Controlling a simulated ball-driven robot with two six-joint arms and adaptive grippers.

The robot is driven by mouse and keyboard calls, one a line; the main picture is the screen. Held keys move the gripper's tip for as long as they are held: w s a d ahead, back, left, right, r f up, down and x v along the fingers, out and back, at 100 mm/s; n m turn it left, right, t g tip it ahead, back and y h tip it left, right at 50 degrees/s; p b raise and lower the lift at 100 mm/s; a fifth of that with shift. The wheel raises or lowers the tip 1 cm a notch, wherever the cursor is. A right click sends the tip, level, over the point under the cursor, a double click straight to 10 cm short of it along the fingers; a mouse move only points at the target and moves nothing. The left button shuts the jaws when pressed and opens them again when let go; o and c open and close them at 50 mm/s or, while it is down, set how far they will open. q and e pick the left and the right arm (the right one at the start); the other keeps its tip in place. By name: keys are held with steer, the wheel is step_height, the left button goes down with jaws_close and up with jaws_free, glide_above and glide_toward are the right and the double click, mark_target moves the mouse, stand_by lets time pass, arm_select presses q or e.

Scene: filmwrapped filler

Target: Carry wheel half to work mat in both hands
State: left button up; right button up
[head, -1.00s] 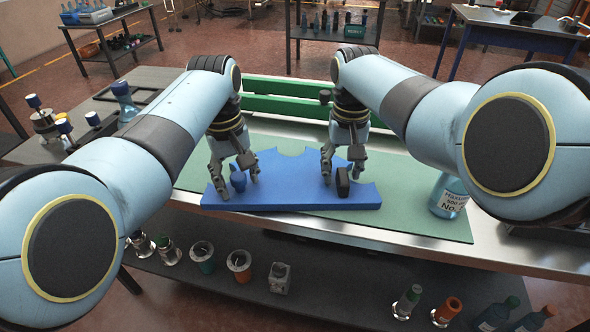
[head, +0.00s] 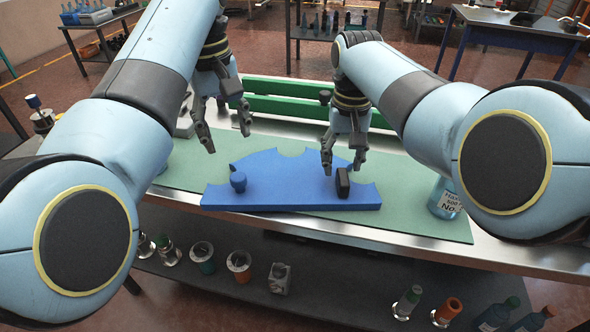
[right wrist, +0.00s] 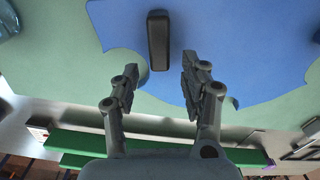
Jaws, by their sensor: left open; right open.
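The blue wheel half (head: 285,193) lies flat on the green work mat (head: 410,200), with a scalloped edge at the back and a straight edge at the front. My left gripper (head: 228,142) is open and empty, raised above and behind the wheel half's left end. My right gripper (head: 342,166) is open just behind the dark block. In the right wrist view the wheel half (right wrist: 230,50) and dark block (right wrist: 158,40) lie beyond the open fingers (right wrist: 155,85).
Green rails (head: 285,108) run behind the mat. A labelled blue bottle (head: 443,198) stands at the mat's right end, near my right arm. A lower shelf in front holds several cups and fittings (head: 240,265).

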step_height(320, 180, up, 10)
steer(key=shift+f, duration=0.25)
stand_by(0.3)
